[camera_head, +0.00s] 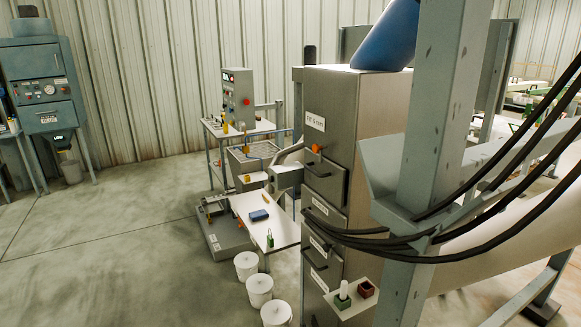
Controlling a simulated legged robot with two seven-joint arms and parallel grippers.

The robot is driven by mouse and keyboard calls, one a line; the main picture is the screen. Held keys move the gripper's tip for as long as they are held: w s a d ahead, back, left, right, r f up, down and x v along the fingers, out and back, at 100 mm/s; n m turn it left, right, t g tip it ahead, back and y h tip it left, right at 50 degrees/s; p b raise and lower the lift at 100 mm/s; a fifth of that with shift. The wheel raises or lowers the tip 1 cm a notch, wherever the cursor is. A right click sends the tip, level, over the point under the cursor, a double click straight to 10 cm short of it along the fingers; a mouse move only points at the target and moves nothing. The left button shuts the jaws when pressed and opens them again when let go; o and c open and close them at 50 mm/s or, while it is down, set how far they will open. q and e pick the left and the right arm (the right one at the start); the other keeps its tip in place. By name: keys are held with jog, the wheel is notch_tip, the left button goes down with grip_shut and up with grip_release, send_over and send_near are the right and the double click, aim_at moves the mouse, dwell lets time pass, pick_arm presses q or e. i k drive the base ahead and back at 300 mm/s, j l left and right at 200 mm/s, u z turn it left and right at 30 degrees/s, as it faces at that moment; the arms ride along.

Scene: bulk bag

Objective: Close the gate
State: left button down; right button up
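No part that I can name for certain as the gate shows in the head view. A tall grey metal cabinet (385,105) stands right of the middle, with a blue round duct (387,38) on its top. Its front has labelled panels with dark handles; the upper panel (324,178) has an orange knob (316,148) at its top edge. Neither of my grippers is in view.
A steel post (440,100) and black hoses (500,170) block the right side. A small white table (265,222), white buckets (259,290) and a floor scale (222,238) stand left of the cabinet. A control box (238,95) stands behind. The left floor is clear.

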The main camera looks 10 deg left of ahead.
aim_at(222, 197)
jog(key=i+j, duration=2.05)
jog(key=i+j+z, duration=0.1)
jog(key=i+j, duration=2.1)
jog(key=i, duration=0.25)
jog(key=i+j+u, duration=0.1)
jog(key=i, duration=0.3)
